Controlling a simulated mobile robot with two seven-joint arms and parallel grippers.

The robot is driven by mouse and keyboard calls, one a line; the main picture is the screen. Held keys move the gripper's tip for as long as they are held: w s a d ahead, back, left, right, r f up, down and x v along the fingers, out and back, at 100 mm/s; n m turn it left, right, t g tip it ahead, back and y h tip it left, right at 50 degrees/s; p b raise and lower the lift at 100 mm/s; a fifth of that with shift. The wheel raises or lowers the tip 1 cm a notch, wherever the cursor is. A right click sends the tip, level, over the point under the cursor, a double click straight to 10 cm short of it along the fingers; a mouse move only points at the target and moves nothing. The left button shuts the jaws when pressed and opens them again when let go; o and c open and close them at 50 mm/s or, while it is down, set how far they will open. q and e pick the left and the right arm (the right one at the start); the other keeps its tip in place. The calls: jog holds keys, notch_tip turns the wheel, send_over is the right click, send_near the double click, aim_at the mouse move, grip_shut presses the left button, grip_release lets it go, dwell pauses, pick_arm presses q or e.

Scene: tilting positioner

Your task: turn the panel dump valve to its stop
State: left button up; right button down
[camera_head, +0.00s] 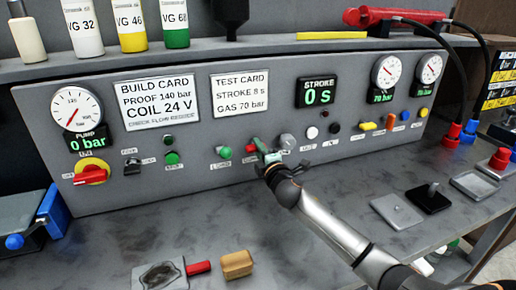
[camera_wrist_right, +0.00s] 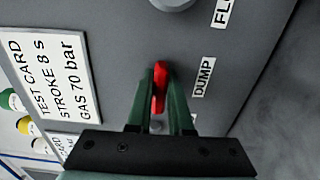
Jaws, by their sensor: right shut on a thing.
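The dump valve's red lever (camera_wrist_right: 160,80) stands out from the grey panel (camera_wrist_right: 125,20) beside the white DUMP label (camera_wrist_right: 203,77). In the right wrist view the lever runs roughly along the line of the label's lettering. My right gripper (camera_wrist_right: 160,108) has its two green fingers closed on either side of the lever. In the head view the same gripper (camera_head: 268,160) reaches up to the panel's lower middle, and the red lever (camera_head: 258,146) shows just above the fingers. Its grasped part is hidden there. My left gripper is in neither view.
A green knob (camera_head: 223,152) sits left of the lever and a grey knob (camera_head: 287,141) close on its right. The stroke display (camera_head: 317,92) reads 0 s. A tan block (camera_head: 237,264) and a red-handled item (camera_head: 160,275) lie on the bench (camera_head: 110,245) in front.

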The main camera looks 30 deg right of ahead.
dwell(0.5)
jog(key=c, duration=0.8)
grip_release()
jog(key=v, duration=1.2)
jog(key=shift+s+a+b, duration=0.1)
jog(key=shift+s+b, duration=0.15)
jog(key=shift+b, duration=0.05)
